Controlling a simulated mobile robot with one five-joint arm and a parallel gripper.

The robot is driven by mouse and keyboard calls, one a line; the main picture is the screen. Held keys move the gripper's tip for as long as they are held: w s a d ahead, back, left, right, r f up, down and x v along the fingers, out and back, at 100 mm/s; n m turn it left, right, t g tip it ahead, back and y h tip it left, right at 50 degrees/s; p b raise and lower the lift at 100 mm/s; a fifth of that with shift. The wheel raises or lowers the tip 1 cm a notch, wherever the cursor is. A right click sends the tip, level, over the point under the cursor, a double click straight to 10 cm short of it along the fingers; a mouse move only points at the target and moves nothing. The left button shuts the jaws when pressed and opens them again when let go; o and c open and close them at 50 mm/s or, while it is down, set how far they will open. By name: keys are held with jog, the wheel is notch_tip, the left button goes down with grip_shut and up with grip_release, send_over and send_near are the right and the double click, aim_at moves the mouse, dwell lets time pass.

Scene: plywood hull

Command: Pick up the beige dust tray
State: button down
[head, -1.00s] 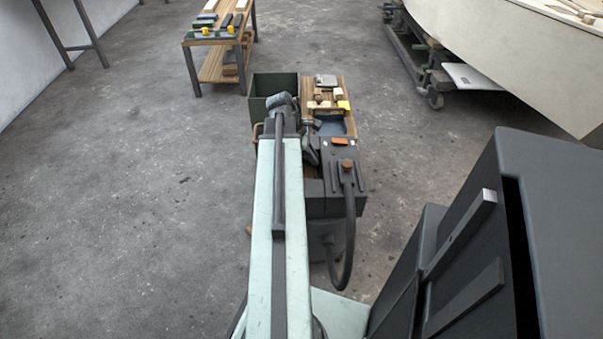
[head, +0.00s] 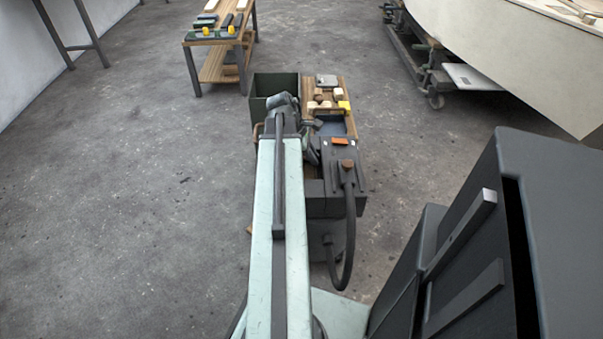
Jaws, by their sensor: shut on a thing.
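My pale green arm reaches forward over a small cart. My gripper (head: 309,128) is at its far end, beside the cart's wooden top, and shows only in part as small dark pieces. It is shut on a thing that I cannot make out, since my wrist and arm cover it. I cannot clearly identify the beige dust tray in this view. A flat greyish-beige item (head: 326,80) lies at the far end of the wooden top, apart from my gripper; I cannot tell what it is.
The cart's wooden top (head: 340,93) carries several small blocks and a yellow piece (head: 344,106). A green open bin (head: 272,84) stands left of it. A workbench (head: 217,42) with tools is at the back left, a pale hull (head: 500,50) at the right. Floor on the left is clear.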

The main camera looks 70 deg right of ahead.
notch_tip(320, 180, up, 10)
jog(key=p, duration=1)
